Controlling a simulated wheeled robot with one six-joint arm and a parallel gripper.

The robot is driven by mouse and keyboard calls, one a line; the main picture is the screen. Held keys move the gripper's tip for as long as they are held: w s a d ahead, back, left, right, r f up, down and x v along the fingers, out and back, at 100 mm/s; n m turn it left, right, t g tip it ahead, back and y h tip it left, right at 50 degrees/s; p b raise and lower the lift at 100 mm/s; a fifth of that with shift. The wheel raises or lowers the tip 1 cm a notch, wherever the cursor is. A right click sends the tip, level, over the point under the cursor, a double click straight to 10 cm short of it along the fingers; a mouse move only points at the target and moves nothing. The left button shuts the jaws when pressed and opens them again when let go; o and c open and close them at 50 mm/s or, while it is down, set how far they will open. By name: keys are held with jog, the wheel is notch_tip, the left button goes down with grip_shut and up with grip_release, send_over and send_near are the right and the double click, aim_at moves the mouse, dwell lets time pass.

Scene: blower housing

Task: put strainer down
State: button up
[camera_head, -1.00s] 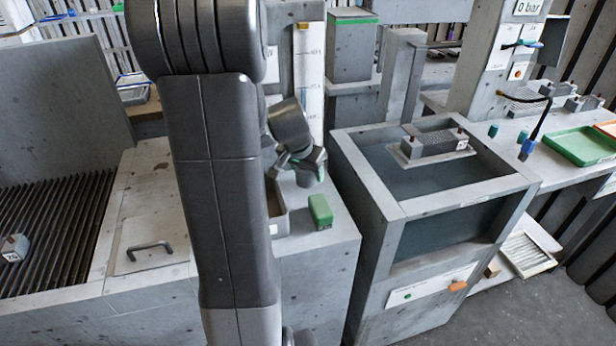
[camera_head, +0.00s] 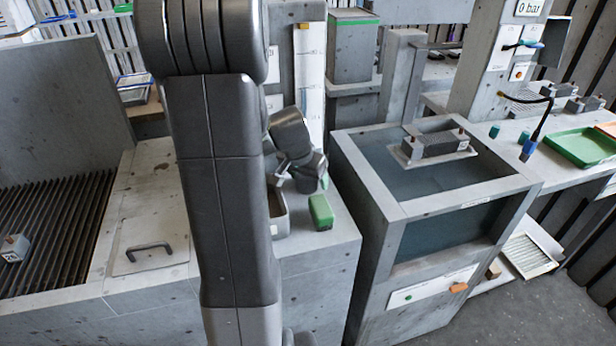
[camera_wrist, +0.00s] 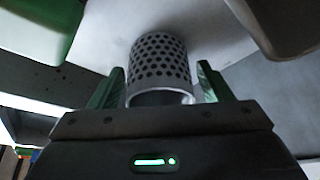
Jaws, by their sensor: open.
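The strainer (camera_wrist: 160,64) is a pale metal cylinder with rows of round holes. In the wrist view it stands on a light grey surface (camera_wrist: 215,30), between the two green fingers of my gripper (camera_wrist: 160,88). The jaws are open, with a visible gap between each finger and the strainer. In the head view my gripper (camera_head: 308,178) is over the grey counter beside a grey bin, partly behind my arm. The strainer is hidden there.
A green block (camera_head: 320,212) stands on the counter close to my gripper. The grey bin (camera_head: 279,222) is partly behind my arm. A tank (camera_head: 400,215) with an open top stands to the right. A green tray (camera_head: 585,146) lies on the far right bench.

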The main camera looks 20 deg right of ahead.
jog(key=v, duration=1.2)
jog(key=shift+p, duration=0.3)
jog(key=x, duration=1.2)
jog(key=shift+f+b, duration=0.1)
jog(key=shift+b, duration=0.2)
jog(key=shift+r, duration=1.05)
